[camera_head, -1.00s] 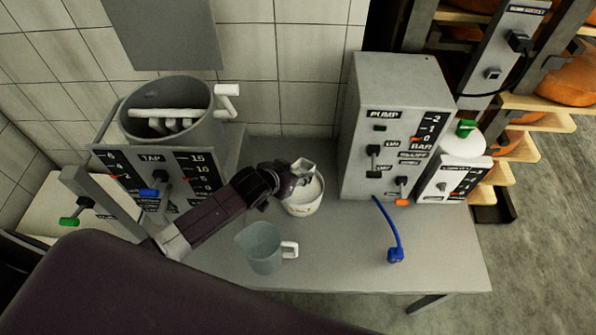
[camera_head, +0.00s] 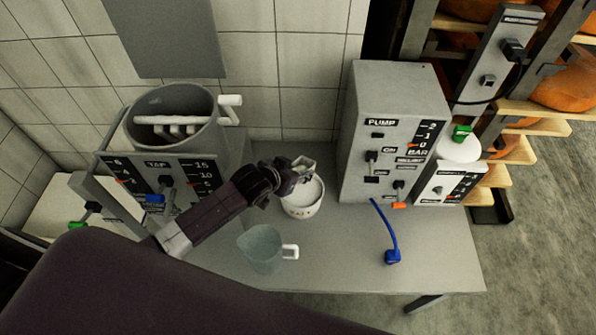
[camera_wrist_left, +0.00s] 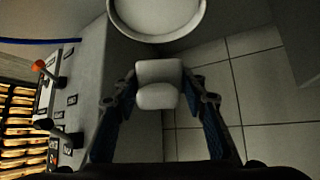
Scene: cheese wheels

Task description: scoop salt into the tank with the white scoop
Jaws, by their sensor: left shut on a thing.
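My left gripper (camera_head: 296,175) is shut on the white scoop (camera_wrist_left: 158,84), which sits between its two fingers in the left wrist view. In the head view a bit of the scoop shows at the fingertips, and I cannot tell whether it holds salt. The white salt tub (camera_head: 303,207) stands on the table just under and beside the gripper, with white contents; its rim (camera_wrist_left: 155,36) shows at the top of the wrist view. The grey tank (camera_head: 172,112) stands at the back left with a white grid-like piece inside. My right gripper is not in view.
A clear jug (camera_head: 262,250) with a white handle stands in front of the tub. The grey pump box (camera_head: 385,95) stands to the right, with a blue hose (camera_head: 391,232) on the table. The tap panel (camera_head: 180,185) is below the tank.

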